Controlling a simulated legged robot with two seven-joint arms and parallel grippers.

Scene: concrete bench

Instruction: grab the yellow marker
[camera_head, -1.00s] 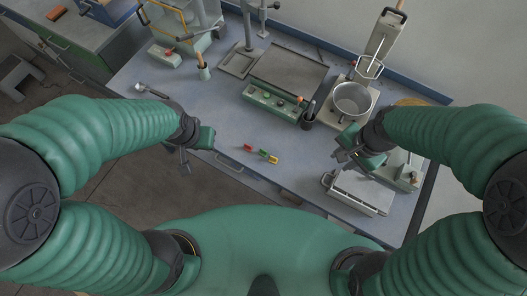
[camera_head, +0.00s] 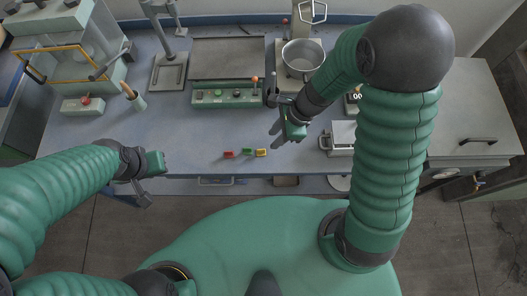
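A yellow marker (camera_head: 261,153) lies on the bench near its front edge. A green marker (camera_head: 246,152) lies just left of it, and a red one (camera_head: 229,154) further left. My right gripper (camera_head: 278,130) is above the bench, a little right of and beyond the yellow marker, apart from it; its fingers look spread with nothing between them. My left gripper (camera_head: 150,182) is at the bench's front edge, well left of the markers; its finger gap is not clear.
The bench (camera_head: 190,142) is clear around the markers. A metal pot (camera_head: 303,58) and a green control box (camera_head: 228,95) stand behind. A white device (camera_head: 342,138) sits right of my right gripper. A grey cabinet (camera_head: 470,110) is at the right.

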